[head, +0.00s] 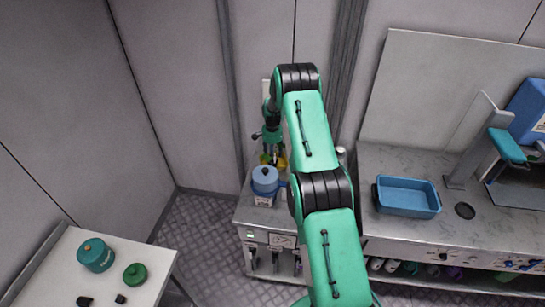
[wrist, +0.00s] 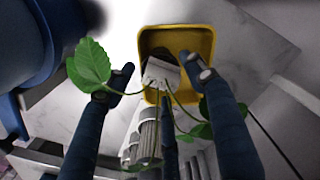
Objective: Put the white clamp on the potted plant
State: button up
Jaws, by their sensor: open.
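The potted plant stands in a yellow pot (wrist: 208,40) in the wrist view, with thin stems and green leaves (wrist: 88,65) reaching toward me. A small whitish piece (wrist: 160,72), which looks like the white clamp, is at the pot's near inner edge by the stems. I cannot tell whether it grips a stem. My gripper (wrist: 160,76) is open, its dark blue fingertips apart on either side of this piece. No held object is visible. In the head view a bit of yellow (head: 266,158) shows below my gripper, and my arm hides much there.
A blue lidded jar (head: 265,180) stands close in front of the plant; its blue side fills the wrist view's left. Grey ribbed cylinders (wrist: 149,138) sit below the pot. A blue tray (head: 408,197) is on the counter at right. A side table (head: 135,262) holds green jars.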

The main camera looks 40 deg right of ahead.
jog(key=shift+r, duration=0.2)
notch_tip(320, 180, up, 12)
jog(key=shift+b, duration=0.3)
dwell(0.4)
jog(key=shift+w, duration=0.1)
dwell(0.4)
